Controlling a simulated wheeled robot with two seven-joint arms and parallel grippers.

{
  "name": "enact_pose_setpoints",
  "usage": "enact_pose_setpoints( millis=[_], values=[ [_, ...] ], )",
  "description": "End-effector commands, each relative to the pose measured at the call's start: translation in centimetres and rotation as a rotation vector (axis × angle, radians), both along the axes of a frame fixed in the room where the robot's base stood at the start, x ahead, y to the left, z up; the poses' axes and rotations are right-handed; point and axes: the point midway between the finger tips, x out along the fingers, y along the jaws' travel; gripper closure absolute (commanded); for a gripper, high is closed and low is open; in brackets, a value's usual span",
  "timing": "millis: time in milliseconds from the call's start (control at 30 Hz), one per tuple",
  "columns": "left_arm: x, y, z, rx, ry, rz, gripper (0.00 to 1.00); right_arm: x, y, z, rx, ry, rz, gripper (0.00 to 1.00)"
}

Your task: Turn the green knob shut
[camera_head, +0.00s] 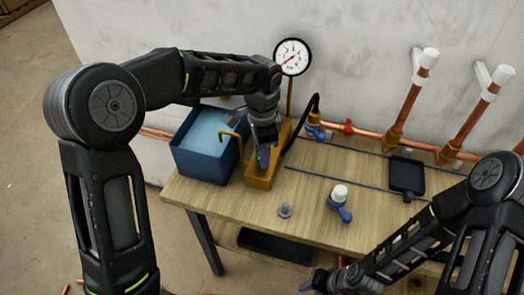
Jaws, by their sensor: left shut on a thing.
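My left gripper (263,153) points down at the top of an ochre block-shaped body (262,178) on the wooden bench. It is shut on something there. A small green sliver (257,160) shows at its fingers, which fits the green knob; the fingers hide most of it. My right gripper (322,281) is low at the front of the bench, apart from the ochre body. Its fingers are too small and dark to read.
A blue bin (200,160) stands left of the ochre body. A dial gauge (292,57) rises behind. A black hose, copper pipes (404,103) and a black tray (407,174) lie rightward. A white-capped blue valve (340,203) and grey fitting (285,210) stand on the bench (230,207).

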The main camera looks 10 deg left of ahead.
Motion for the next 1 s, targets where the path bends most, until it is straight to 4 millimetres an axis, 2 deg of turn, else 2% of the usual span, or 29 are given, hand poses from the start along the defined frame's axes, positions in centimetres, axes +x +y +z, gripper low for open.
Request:
enact_pose_setpoints(
  millis=[1000],
  values=[
    [0.1,0.0,0.2,-0.001,-0.003,-0.944,1.00,-0.3,-0.1,2.3,-0.007,0.010,-0.003,0.64]
  ],
)
